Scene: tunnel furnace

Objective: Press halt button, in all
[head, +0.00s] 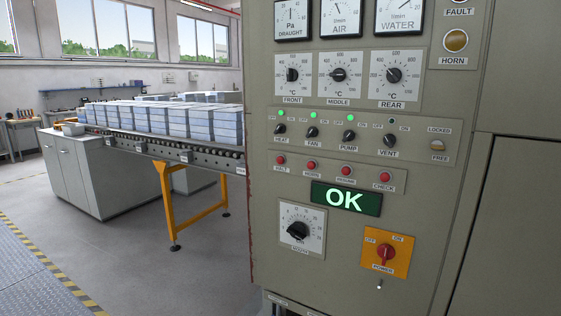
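The halt button (280,160) is a small red round button in the head view, at the left end of a row of red buttons on the grey-green control panel (462,200). Its small label below reads HALT. I cannot tell whether it is pressed in. A green-lit display (347,198) just below the row reads OK. My gripper is not in the head view, so its opening and its place relative to the button do not show.
Other red buttons sit close by, including the check button (385,177). Switches with three green lamps lie above; the vent lamp (392,121) is dark. A power switch (385,252) and dial (298,230) are below. A loaded roller conveyor (200,155) stands left. The front-left floor is clear.

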